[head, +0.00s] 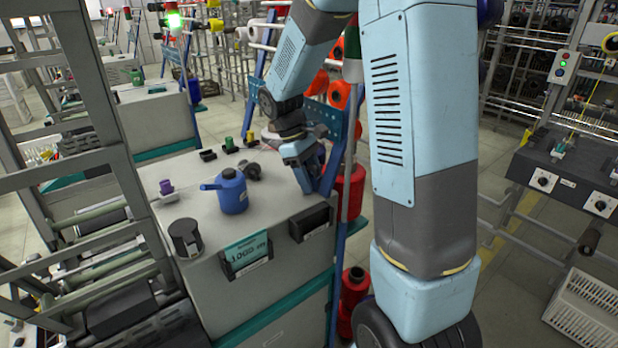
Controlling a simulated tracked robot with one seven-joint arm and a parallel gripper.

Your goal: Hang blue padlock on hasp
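I cannot make out a blue padlock or a hasp for certain in the head view. The clearest blue object on the grey cabinet top (200,222) is a rounded can (232,191) with a short side spout and a dark cap. My gripper (307,186) points down at the right end of the cabinet top, beside a blue upright post. It is to the right of the blue can and apart from it. Its fingertips are small and partly lost against the post, so their opening and anything between them cannot be told.
A dark cylinder (185,238), a small purple item (166,187), a small green item (230,144) and a dark round part (249,170) stand on the cabinet. Red spools (350,190) stand close right of my gripper.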

